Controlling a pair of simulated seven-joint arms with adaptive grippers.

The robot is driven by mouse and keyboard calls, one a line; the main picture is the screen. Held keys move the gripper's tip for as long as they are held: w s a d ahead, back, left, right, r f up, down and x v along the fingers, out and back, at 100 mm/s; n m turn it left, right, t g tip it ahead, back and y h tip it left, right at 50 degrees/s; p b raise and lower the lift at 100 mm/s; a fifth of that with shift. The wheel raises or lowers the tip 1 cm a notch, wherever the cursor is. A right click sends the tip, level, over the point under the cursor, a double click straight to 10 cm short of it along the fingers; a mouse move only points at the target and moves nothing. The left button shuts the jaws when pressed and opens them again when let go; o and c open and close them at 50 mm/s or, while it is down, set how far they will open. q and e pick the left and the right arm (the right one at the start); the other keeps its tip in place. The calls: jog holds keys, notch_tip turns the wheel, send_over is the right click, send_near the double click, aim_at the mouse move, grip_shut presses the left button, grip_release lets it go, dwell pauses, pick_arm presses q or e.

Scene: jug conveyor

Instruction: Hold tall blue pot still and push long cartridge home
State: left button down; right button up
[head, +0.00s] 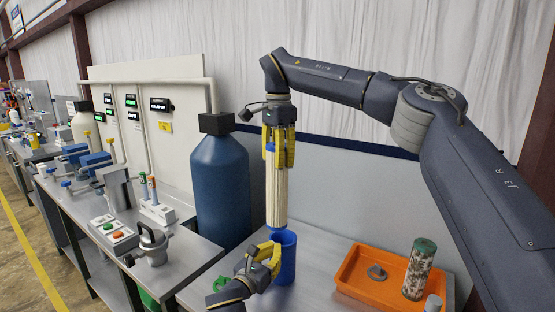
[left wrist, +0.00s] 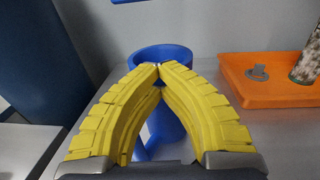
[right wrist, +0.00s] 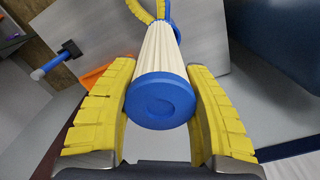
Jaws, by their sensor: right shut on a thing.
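The long cartridge (head: 277,195) is white and pleated with blue ends. It hangs upright in my right gripper (head: 278,150), which is shut on its upper part. Its blue end cap (right wrist: 160,100) faces the right wrist camera between the yellow fingers. The tall blue pot (head: 287,262) stands open on the bench below; it also shows in the left wrist view (left wrist: 165,125). The cartridge's lower end is at the pot's mouth; I cannot tell whether it is inside. My left gripper (left wrist: 158,67) has its fingertips together at the pot's near side, with nothing seen between them.
An orange tray (head: 350,282) right of the pot holds a green-capped speckled cylinder (head: 420,268) and a small grey part (head: 377,272). A large dark blue tank (head: 220,185) stands left behind the pot. A metal jug (head: 152,245) sits on the left bench.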

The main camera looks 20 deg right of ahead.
pick_arm(q)
jog(key=shift+f, duration=0.15)
jog(key=c, duration=1.7)
grip_release()
jog(key=shift+f, duration=0.1)
jog(key=v, duration=1.2)
jog(key=shift+r, duration=0.25)
